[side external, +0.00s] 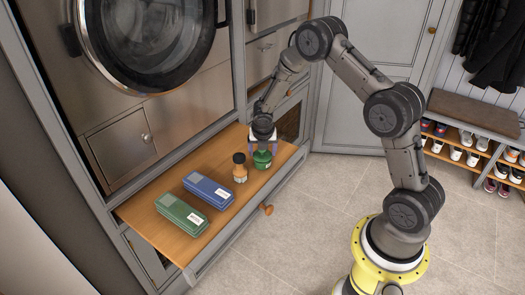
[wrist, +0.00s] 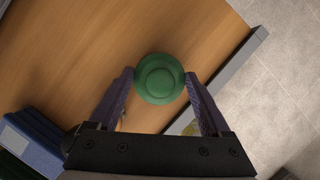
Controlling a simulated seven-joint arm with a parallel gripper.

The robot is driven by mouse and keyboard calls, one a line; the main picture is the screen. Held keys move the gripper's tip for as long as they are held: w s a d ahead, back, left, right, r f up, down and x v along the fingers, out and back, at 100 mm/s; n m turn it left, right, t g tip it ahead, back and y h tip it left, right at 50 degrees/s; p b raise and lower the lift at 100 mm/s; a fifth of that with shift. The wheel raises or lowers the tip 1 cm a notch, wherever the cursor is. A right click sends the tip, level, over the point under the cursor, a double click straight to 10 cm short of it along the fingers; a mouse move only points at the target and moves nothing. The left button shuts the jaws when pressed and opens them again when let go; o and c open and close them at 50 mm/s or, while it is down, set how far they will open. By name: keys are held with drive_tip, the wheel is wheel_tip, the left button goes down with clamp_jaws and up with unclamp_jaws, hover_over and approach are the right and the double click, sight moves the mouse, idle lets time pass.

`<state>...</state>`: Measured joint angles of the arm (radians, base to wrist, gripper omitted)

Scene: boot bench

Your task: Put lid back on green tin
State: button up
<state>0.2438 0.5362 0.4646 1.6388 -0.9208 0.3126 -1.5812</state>
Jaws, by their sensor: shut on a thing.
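The round green tin (side external: 262,162) with a pale label stands upright near the right end of the wooden shelf. My gripper (side external: 263,143) points straight down over it, its purple fingers at the tin's top. In the wrist view a round green lid (wrist: 159,79) with a raised centre sits between the two fingertips (wrist: 160,77), and my gripper is shut on it. The lid hides the tin below it in that view. I cannot tell whether the lid touches the tin's rim.
A blue case (side external: 208,190) and a green case (side external: 181,214) lie further left on the wooden shelf (side external: 150,222). The shelf's front edge is close to the tin. A washing machine stands behind.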

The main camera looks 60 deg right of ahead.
drive_tip(key=o, duration=1.1)
drive_tip(key=shift+r, duration=3.5)
clamp_jaws()
